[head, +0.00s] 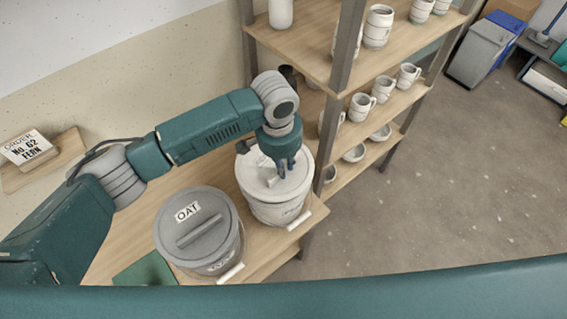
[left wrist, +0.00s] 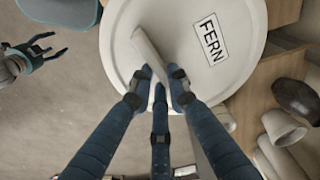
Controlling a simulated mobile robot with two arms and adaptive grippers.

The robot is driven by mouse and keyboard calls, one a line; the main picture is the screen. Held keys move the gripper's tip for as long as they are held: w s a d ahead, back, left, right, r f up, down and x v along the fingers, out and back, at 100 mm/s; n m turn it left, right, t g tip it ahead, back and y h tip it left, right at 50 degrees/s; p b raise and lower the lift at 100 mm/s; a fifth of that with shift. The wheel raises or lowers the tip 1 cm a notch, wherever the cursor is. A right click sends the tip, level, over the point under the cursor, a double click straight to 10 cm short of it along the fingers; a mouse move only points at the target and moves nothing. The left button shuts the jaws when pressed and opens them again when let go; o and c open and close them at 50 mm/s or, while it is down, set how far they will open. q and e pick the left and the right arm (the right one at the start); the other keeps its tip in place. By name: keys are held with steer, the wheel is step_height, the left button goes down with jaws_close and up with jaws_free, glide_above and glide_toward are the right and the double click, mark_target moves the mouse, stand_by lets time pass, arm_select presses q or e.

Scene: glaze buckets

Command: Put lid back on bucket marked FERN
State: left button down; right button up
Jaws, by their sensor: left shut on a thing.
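A white lid (head: 256,181) with a bar handle lies over the white bucket (head: 271,214) on the wooden bench. The left wrist view shows the lid (left wrist: 187,22) close up, with a FERN label. My left gripper (head: 282,172) points down at the lid, its fingers shut on the bar handle (left wrist: 149,55). The lid lines up closely with the bucket's top; I cannot tell whether it is fully seated. My right gripper (left wrist: 42,48) shows at the left of the left wrist view, fingers spread and empty, away from the bucket.
A grey-lidded bucket marked OAT (head: 198,231) stands close on the left. An order card naming FERN (head: 29,148) leans at the far left. A shelf rack (head: 346,92) with mugs and bowls rises just right of the white bucket. Open floor (head: 440,180) lies to the right.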

stand_by(0.5)
arm_select(q)
steer(key=shift+f, duration=0.3)
steer(key=shift+f, duration=0.1)
stand_by(0.4)
steer(key=shift+f+p, duration=0.3)
steer(key=shift+p, duration=0.25)
steer(key=shift+f+p, duration=0.1)
steer(key=shift+p, duration=0.3)
stand_by(0.6)
steer(key=c, duration=1.1)
jaws_free()
